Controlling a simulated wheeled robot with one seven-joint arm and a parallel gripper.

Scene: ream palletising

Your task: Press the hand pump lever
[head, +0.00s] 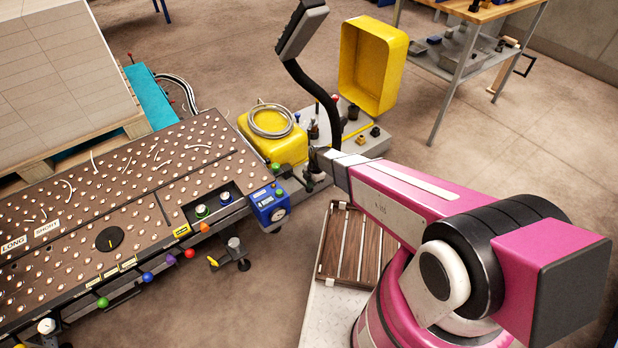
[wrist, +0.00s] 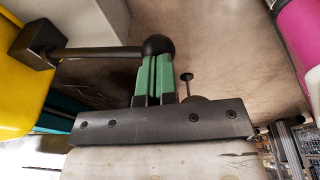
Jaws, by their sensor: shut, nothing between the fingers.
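The hand pump lever shows in the wrist view as a black rod (wrist: 98,52) running from a dark block at the left to a round black knob (wrist: 158,45). My gripper (wrist: 154,66) has its green fingers together with nothing between them. The fingertips are right at the knob, which overlaps their ends in the picture; I cannot tell whether they touch. In the head view, my gripper (head: 318,158) is low beside the yellow pump body (head: 277,146) with a coiled hose. The lever cannot be made out clearly there.
A black bent post (head: 322,95) with a grey head rises behind my gripper. An open yellow box (head: 372,66) stands behind the grey base plate. The ball-topped table (head: 110,195) with a blue gauge box (head: 270,203) lies left. A wooden slatted rack (head: 345,245) is near my arm.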

